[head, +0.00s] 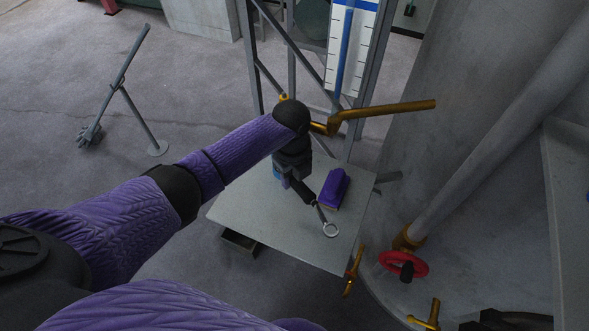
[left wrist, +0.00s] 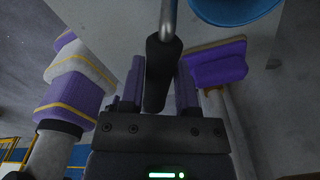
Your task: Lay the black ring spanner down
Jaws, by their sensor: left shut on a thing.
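The black ring spanner (head: 303,191) has a black handle and a shiny metal shank ending in a ring. My left gripper (head: 286,175) is over the grey table (head: 240,213) and is shut on the handle. The ring end points toward the front right of the tabletop. I cannot tell whether the spanner touches the table. In the left wrist view the black handle of the spanner (left wrist: 158,75) stands between the two fingers of my left gripper (left wrist: 158,88), with the metal shank running up out of the frame. My right gripper is not in view.
A purple block (head: 335,188) with a yellowish lower edge lies on the table, right of the spanner. A brass lever (head: 385,110) sticks out behind. A red handwheel (head: 404,264) and large grey tank (head: 480,150) stand right. The table's front left is clear.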

